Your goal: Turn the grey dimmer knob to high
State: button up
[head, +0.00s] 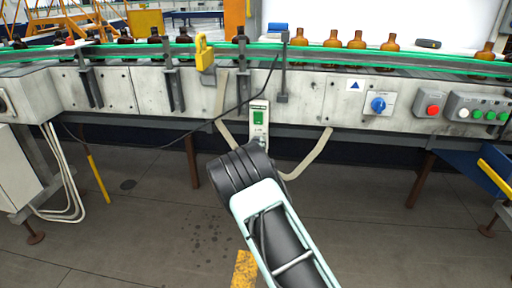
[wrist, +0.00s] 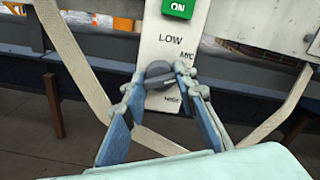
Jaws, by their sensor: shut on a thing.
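The grey dimmer knob (wrist: 158,69) sits on a pale upright panel (wrist: 170,22) in the wrist view. LOW is printed above it, a partly legible label to its upper right, and another below that I cannot read clearly. My gripper (wrist: 160,77) is shut on the knob, one blue-grey finger on each side. A light mark crosses the knob's face; its exact setting is hard to tell. In the head view the panel (head: 259,106) hangs on the conveyor's front, and my arm hides the knob and fingers.
A green ON switch (wrist: 179,8) is above the knob. Beige straps (head: 309,157) slant beside the panel. A blue rotary switch (head: 378,104) and a red button (head: 432,110) are to the right. Amber bottles (head: 355,41) stand on the conveyor above.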

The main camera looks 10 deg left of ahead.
jog(key=shift+m+b, duration=3.6)
jog(key=shift+m, duration=1.9)
jog(key=o, duration=1.2)
jog(key=shift+c, duration=0.2)
jog(key=shift+s, duration=0.1)
jog(key=s, duration=1.1)
jog(key=shift+s+a, duration=0.2)
jog(key=shift+s, duration=0.2)
